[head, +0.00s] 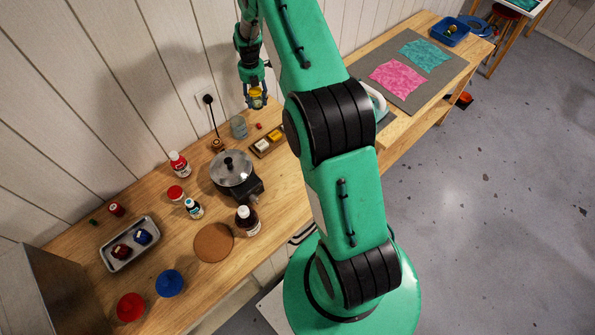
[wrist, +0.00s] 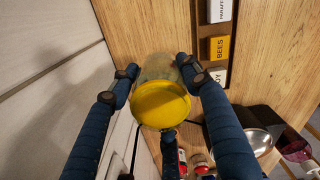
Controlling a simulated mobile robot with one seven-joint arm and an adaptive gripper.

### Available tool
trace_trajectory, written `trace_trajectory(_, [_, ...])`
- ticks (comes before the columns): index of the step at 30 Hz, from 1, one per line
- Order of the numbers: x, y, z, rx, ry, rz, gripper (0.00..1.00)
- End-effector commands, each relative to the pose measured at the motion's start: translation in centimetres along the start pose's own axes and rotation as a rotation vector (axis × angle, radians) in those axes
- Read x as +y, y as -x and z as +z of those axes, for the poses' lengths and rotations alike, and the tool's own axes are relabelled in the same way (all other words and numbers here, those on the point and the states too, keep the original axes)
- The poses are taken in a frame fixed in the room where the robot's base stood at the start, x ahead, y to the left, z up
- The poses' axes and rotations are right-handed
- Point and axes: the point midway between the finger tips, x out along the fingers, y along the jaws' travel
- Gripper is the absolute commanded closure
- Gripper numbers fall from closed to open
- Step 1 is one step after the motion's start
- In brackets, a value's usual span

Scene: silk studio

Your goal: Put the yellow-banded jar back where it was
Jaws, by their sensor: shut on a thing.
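My gripper (head: 257,102) is shut on the yellow-banded jar (head: 256,92), above the back of the wooden table near the wall. In the wrist view the jar (wrist: 160,105) shows a round yellow end toward the camera and a clear glass body beyond it, between the blue fingers. A gap between the jar and the tabletop seems to show in the head view.
A wooden tray (head: 256,151) with labelled blocks lies close by; its blocks (wrist: 219,48) show in the wrist view. A lidded pot (head: 233,170) on a burner, several bottles (head: 248,222) and a metal tray (head: 149,228) stand left. The panelled wall (head: 110,60) is close behind.

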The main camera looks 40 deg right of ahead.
Motion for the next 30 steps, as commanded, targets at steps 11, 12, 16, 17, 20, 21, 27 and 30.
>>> trace_trajectory(11, [-6.4, 0.8, -4.9, 0.0, -0.139, 0.001, 0.88])
trace_trajectory(12, [-7.1, 0.8, -5.6, 0.0, -0.154, 0.001, 0.88])
trace_trajectory(16, [-9.3, 1.0, -7.6, 0.0, -0.203, 0.001, 0.88])
trace_trajectory(17, [-9.8, 1.1, -8.1, 0.0, -0.215, 0.002, 0.88])
trace_trajectory(20, [-11.6, 1.1, -9.7, 0.0, -0.253, 0.002, 0.88])
trace_trajectory(21, [-12.3, 1.1, -10.4, 0.0, -0.267, 0.002, 0.88])
trace_trajectory(27, [-15.8, 1.2, -14.0, 0.001, -0.343, 0.002, 0.88])
trace_trajectory(30, [-17.4, 1.2, -15.9, 0.0, -0.381, 0.003, 0.88])
